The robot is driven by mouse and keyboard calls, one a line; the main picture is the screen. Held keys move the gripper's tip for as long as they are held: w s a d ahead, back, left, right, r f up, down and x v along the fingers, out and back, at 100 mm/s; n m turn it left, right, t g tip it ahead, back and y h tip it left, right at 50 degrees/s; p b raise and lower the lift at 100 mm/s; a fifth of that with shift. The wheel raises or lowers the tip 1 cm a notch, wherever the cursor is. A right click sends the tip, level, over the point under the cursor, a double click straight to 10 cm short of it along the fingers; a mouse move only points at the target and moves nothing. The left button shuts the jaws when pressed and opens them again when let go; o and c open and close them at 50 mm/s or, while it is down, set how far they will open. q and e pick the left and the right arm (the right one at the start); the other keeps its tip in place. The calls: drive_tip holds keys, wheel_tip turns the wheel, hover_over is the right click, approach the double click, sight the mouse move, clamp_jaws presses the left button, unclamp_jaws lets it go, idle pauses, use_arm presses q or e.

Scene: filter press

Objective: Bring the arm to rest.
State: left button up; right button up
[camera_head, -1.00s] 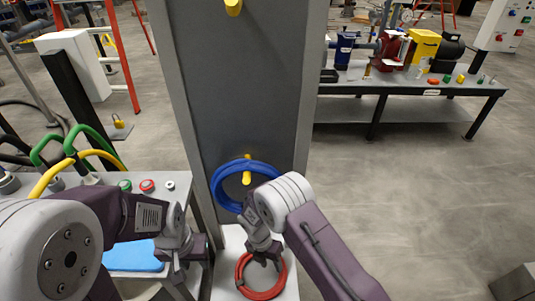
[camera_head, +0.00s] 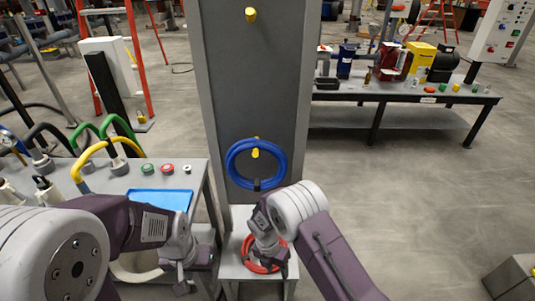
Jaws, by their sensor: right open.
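My right arm reaches in from the lower right. Its gripper (camera_head: 268,262) points down over a red coiled hose (camera_head: 250,262) on a light grey ledge (camera_head: 231,268) and partly hides it. The jaws look open, with no hose clearly between them. My left arm reaches in from the lower left. Its gripper (camera_head: 184,286) hangs down beside the left table's right edge, and its small fingertips do not show clearly. A blue coiled hose (camera_head: 231,165) hangs on a yellow peg (camera_head: 255,153) on the grey upright panel (camera_head: 255,80), above the right gripper.
The left table (camera_head: 118,182) bears a blue tray (camera_head: 160,198), push buttons (camera_head: 167,168) and green and yellow hoses (camera_head: 92,150). A bench (camera_head: 420,97) with several items stands at the back right. A grey box (camera_head: 513,280) is at the lower right. The right floor is mostly clear.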

drive_tip(key=w+d+r+m+t+y+p, duration=0.15)
drive_tip(key=d+r+m+p, duration=0.35)
drive_tip(key=r, duration=0.8)
drive_tip(key=w+d+r+m+t+p, duration=0.15)
drive_tip(key=d+r+m+p, duration=0.4)
drive_tip(key=r, duration=0.85)
use_arm(q)
wheel_tip(320, 180, up, 11)
drive_tip(key=shift+w+f, duration=0.2)
drive_tip(key=shift+w, duration=0.25)
use_arm(e)
drive_tip(key=s+d+r+m, duration=0.1)
drive_tip(key=s+d+m, duration=0.1)
drive_tip(key=s+m, duration=0.4)
drive_tip(key=s+d+r+m, duration=0.1)
drive_tip(key=s+m, duration=0.5)
drive_tip(key=m, duration=0.8)
drive_tip(key=shift+d+r+g+y, duration=0.25)
drive_tip(key=shift+d+g+y, duration=0.2)
drive_tip(key=shift+d, duration=0.15)
use_arm(q)
drive_tip(key=shift+w, duration=0.1)
use_arm(e)
drive_tip(key=shift+w, duration=0.15)
